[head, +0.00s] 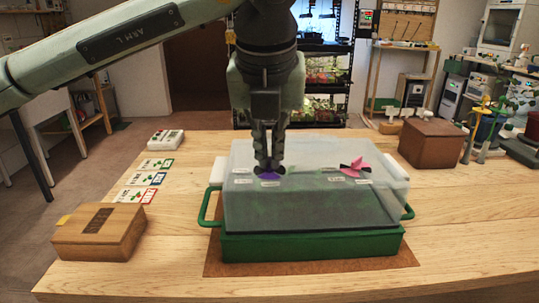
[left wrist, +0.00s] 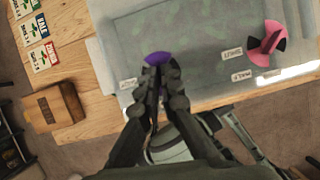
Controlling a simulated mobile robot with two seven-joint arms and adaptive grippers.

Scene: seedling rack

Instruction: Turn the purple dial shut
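The purple dial (head: 269,177) sits on the left part of the translucent lid (head: 310,205) of a green tray (head: 310,247). My left gripper (head: 269,163) points straight down onto the dial. In the left wrist view its fingers (left wrist: 161,72) are close together on the dial's grip, and part of the purple dial (left wrist: 157,57) shows beyond the fingertips. The fingers hide most of the dial, so its setting is hard to read. A pink dial (head: 356,166) with black sectors is on the lid's right; it also shows in the left wrist view (left wrist: 266,43). My right gripper is not in view.
White labels lie beside both dials. A wooden box (head: 100,232), several seed cards (head: 144,179) and a white device (head: 166,139) are on the table's left. A brown box (head: 431,143) and plants stand at the right. The table front is clear.

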